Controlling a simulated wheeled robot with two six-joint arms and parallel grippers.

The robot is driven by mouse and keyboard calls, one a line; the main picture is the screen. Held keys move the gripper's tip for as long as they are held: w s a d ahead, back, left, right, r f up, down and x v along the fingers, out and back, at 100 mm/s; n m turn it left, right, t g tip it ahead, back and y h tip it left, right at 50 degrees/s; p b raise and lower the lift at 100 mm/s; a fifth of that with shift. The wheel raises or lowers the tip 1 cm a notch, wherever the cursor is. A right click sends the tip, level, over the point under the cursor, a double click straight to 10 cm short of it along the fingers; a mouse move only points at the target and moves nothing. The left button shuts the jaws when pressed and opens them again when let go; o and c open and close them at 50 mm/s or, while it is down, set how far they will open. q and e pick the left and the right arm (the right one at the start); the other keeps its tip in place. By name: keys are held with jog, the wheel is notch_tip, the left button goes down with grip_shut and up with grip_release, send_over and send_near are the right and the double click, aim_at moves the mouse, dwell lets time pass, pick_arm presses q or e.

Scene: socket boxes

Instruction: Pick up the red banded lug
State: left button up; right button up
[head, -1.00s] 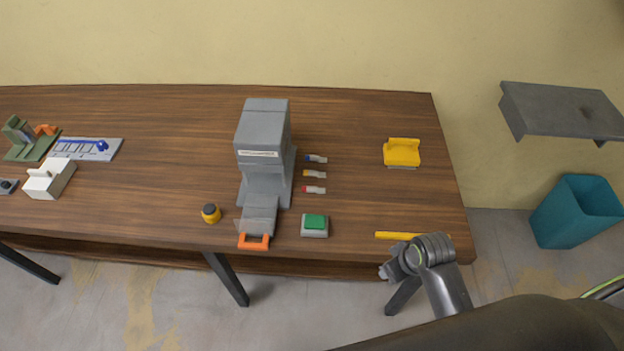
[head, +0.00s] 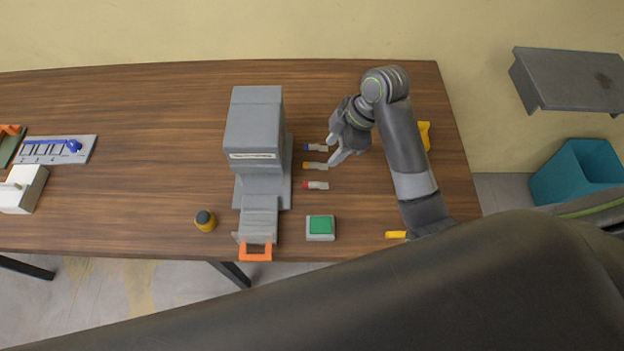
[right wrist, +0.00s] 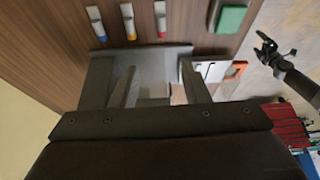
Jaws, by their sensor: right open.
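The red banded lug (head: 316,185) lies on the table, nearest me in a column of three small grey lugs. It also shows at the top of the right wrist view (right wrist: 161,19). The yellow banded lug (head: 315,166) and blue banded lug (head: 315,148) lie beyond it. My right gripper (head: 336,149) is open and empty, just right of the blue and yellow lugs and farther from me than the red one. A dark arm end (right wrist: 268,47), seemingly my left gripper, shows small in the right wrist view; its jaws are unclear.
A grey press (head: 255,130) with an orange handle (head: 255,252) stands left of the lugs. A green button box (head: 320,227) sits nearer me, and a yellow-black knob (head: 205,220) to its left. A yellow block (head: 424,135) is partly behind my right arm.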

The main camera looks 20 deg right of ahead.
jog(key=p, duration=0.2)
send_near(311, 184)
jog(key=shift+w+a+f, duration=0.25)
jog(key=shift+a+f, duration=0.2)
jog(key=shift+f, duration=0.05)
jog(key=shift+w+a+f, duration=0.25)
jog(key=shift+a+f, duration=0.15)
jog(key=shift+f, duration=0.1)
jog(key=shift+a+f, duration=0.1)
jog(key=shift+f, duration=0.2)
jog(key=x, duration=0.1)
jog(key=p+x, duration=0.1)
jog(key=x, duration=0.1)
jog(key=shift+s+f, duration=0.2)
jog(key=shift+f, duration=0.35)
pick_arm(q)
jog(key=shift+s+r, duration=0.35)
jog(key=shift+r, duration=0.4)
jog(key=shift+s+r, duration=0.35)
jog(key=shift+r, duration=0.35)
pick_arm(e)
jog(key=shift+f, duration=0.6)
grip_shut()
